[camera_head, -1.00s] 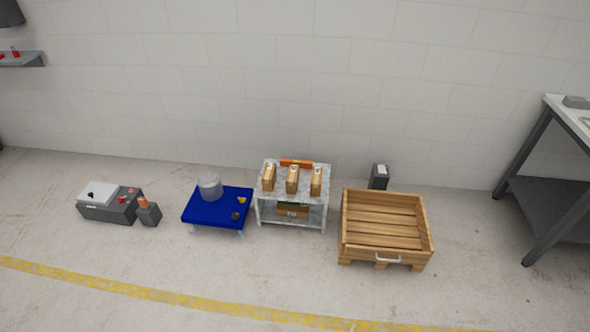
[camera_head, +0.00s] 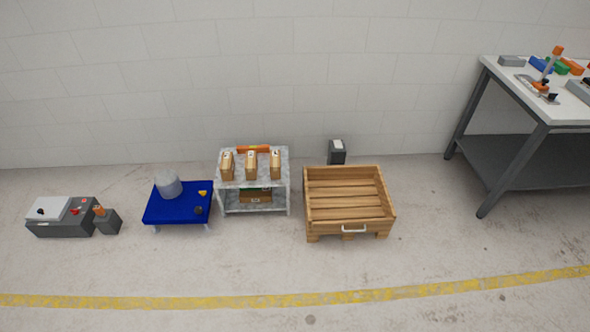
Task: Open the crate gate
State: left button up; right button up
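The wooden crate (camera_head: 350,174) stands on the floor by the wall, right of centre in the head view. It is open at the top and looks empty, with a slatted bottom. Its front side, the gate (camera_head: 330,229), is upright and closes the near side. A pale handle (camera_head: 354,229) sits on the gate, right of its middle. Neither of my grippers is in view.
A blue platform (camera_head: 165,212) and a grey box (camera_head: 60,226) stand further left. A workbench (camera_head: 497,72) is at right. Floor before the crate is clear to a yellow line (camera_head: 400,292).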

aim_at(379, 224)
jog(key=i+l, duration=0.45)
jog(key=l, duration=0.15)
jog(key=i+l, duration=0.45)
jog(key=l, duration=0.15)
